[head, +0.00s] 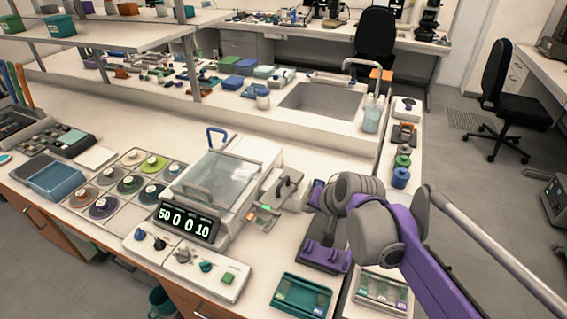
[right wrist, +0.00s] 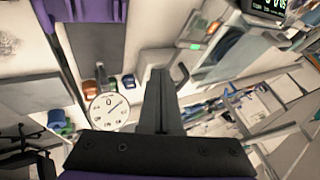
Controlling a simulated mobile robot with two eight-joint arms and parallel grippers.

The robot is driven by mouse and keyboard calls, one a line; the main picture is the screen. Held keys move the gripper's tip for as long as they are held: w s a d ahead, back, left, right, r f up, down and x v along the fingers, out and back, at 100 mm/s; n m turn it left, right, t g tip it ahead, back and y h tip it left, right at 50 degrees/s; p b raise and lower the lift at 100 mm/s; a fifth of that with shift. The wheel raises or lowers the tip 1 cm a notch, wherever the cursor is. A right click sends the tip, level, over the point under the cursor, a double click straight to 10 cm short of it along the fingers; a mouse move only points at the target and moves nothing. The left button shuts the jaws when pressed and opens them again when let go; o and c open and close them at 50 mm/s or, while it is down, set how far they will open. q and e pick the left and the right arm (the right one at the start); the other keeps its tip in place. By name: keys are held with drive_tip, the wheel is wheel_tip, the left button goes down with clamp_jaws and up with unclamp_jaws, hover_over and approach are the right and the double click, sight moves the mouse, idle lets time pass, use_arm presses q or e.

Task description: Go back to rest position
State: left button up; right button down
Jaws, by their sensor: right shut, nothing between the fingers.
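My right arm comes in from the lower right of the head view, with purple links and grey joints. It is bent over the bench, to the right of the instrument with the clear lid. In the head view the arm's own joints largely hide its fingers. In the right wrist view my right gripper (right wrist: 158,72) shows its dark fingers together, with nothing between them. Its fingers point towards the bench, beside a round white dial (right wrist: 108,110). My left gripper is not in the head view.
The clear-lidded instrument (head: 221,172) stands left of the arm, with a display (head: 187,219) reading 50 0 0 10. A purple holder (head: 325,256), a green tray (head: 301,296) and a pale tray (head: 381,292) lie close below the arm. A sink (head: 322,102) is behind.

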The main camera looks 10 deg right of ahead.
drive_tip(key=s+f+n+g+h+p, duration=0.1)
drive_tip(key=s+f+n+p, duration=0.1)
drive_tip(key=s, duration=0.8)
drive_tip(key=s+f+n+h+p, duration=0.1)
drive_tip(key=s+f+n+p, duration=0.2)
drive_tip(key=s, duration=0.8)
drive_tip(key=shift+s+d+f+n+g+p, duration=0.15)
drive_tip(key=shift+s+f+n+g+p, duration=0.15)
drive_tip(key=shift+f+n+g+p, duration=0.15)
drive_tip(key=c, duration=1.6)
unclamp_jaws()
